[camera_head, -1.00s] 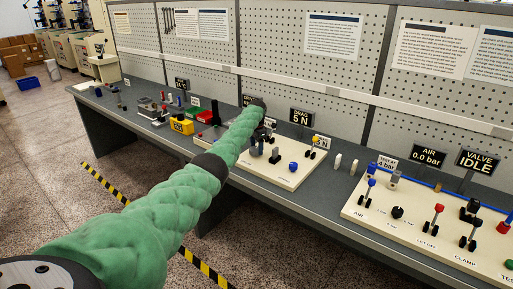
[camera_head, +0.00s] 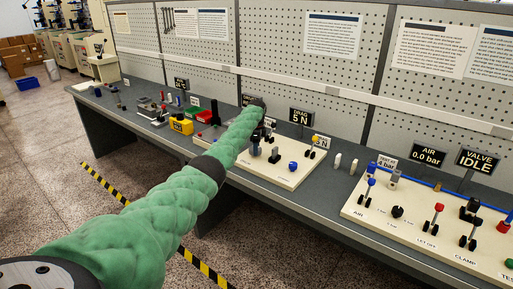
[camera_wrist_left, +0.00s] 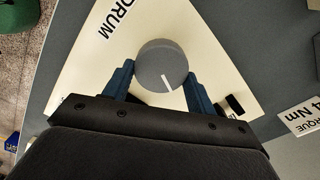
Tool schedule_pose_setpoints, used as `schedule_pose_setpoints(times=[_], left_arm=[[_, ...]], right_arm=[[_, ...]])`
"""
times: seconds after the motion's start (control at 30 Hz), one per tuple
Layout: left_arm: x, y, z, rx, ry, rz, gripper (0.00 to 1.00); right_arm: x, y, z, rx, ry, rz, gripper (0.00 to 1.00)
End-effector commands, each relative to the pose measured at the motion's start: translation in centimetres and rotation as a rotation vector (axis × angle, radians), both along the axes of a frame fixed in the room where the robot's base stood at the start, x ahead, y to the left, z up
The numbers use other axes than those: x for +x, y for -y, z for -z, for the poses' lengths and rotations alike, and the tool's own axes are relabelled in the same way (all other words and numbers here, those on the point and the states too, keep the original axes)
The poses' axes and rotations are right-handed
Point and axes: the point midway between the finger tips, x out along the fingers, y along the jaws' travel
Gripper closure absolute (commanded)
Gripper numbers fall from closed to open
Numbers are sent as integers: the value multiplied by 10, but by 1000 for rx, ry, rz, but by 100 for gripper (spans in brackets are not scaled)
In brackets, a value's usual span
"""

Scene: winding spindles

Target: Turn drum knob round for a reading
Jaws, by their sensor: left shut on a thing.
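The drum knob (camera_wrist_left: 161,66) is a round grey knob with a white pointer line, beside the printed word DRUM on a cream panel (camera_wrist_left: 92,75). In the left wrist view the line points down and slightly right. My left gripper (camera_wrist_left: 160,82) is shut on the knob, with one blue finger at each side. In the head view my green-sleeved left arm reaches to the cream panel (camera_head: 291,180), and the arm hides most of the knob area. My right gripper is not in view.
A sign reading DRAG 5 N (camera_head: 301,118) stands behind the panel. A partly visible torque sign (camera_wrist_left: 301,117) lies right in the wrist view. A blue knob (camera_head: 293,166) and levers share the panel. Another control panel (camera_head: 425,235) is at the right, with a yellow block (camera_head: 181,126) at the left.

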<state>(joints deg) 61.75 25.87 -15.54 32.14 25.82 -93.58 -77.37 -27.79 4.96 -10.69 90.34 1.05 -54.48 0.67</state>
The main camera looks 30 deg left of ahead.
Motion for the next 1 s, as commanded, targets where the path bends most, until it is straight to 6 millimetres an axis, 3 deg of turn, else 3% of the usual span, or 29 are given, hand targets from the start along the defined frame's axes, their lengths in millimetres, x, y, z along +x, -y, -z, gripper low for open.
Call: schedule_pose_setpoints(times=[0.43, 0.47, 0.57, 0.87, 1.0], left_arm=[[2, -1, -5, 1, 7, 10, 66], [2, -1, -5, 1, 7, 10, 41], [1, -1, -4, 2, 6, 10, 22], [1, -1, -2, 0, 3, 10, 21], [1, -1, -11, 1, 5, 10, 21]], right_arm=[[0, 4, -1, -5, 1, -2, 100], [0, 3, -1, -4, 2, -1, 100], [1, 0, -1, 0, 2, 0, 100], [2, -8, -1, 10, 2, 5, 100], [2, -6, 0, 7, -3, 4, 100]])
